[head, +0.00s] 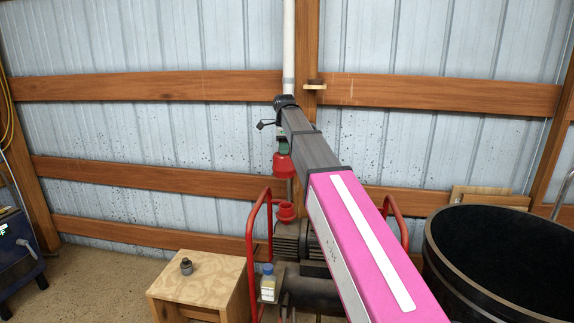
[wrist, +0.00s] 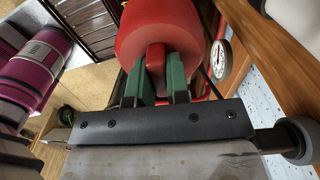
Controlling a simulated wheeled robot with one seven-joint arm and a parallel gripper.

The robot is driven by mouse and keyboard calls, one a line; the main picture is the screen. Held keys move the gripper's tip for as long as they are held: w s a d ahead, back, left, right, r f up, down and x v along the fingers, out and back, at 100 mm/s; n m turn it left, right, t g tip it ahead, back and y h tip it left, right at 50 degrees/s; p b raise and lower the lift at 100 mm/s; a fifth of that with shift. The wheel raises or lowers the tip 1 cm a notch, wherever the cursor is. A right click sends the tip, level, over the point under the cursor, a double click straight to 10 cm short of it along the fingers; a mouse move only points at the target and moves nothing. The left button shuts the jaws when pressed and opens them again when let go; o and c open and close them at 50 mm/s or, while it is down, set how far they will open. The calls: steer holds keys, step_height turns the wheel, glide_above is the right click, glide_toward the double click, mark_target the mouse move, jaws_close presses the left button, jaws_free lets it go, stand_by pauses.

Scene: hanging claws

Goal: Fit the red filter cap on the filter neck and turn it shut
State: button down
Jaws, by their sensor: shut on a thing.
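The red filter cap (head: 283,165) hangs in my gripper (head: 284,150) in the head view, clear of the machine below. In the wrist view the cap (wrist: 165,30) is large and close, and the green fingers of my gripper (wrist: 155,80) are shut on its red middle tab. A red, open-topped part (head: 286,211), which looks like the filter neck, stands on the machine almost straight below the cap, with a visible gap between them. Its lower end is partly hidden. The cap covers whatever lies behind it in the wrist view.
A machine with a red tube frame (head: 250,235) surrounds the neck. A bottle with a blue lid (head: 268,282) stands in front. A dark grey fitting (head: 187,266) sits on a wooden stool (head: 200,287). A black tub (head: 505,265) is at right. A round gauge (wrist: 221,58) shows beside the cap.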

mark_target(286, 171)
steer(key=shift+w+d+r+m, duration=0.35)
steer(key=shift+w+r+m, duration=0.05)
steer(key=shift+w+r, duration=0.25)
steer(key=shift+f, duration=0.1)
steer(key=shift+f, duration=5.8)
step_height(286, 171, down, 9)
steer(key=c, duration=1)
jaws_free()
